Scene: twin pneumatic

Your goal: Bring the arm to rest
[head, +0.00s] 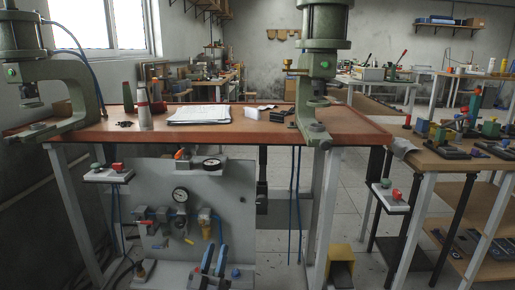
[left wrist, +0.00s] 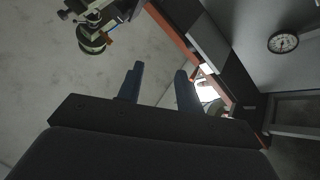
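My left gripper (head: 216,250) is low in the middle of the head view, in front of the grey pneumatic panel below the workbench. Its two blue fingers point up and stand apart. In the left wrist view the fingers (left wrist: 158,86) are also spread, with nothing between them. I see no contact with the panel, but the exact gap to it cannot be told. My right gripper is in neither view.
The red-edged workbench (head: 205,134) carries a left press (head: 75,95), a right press (head: 316,85), papers (head: 199,114) and a bottle (head: 143,108). The panel (head: 160,180) has a gauge (head: 180,195) and valves. A side table (head: 425,157) with parts stands right. Floor shows between them.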

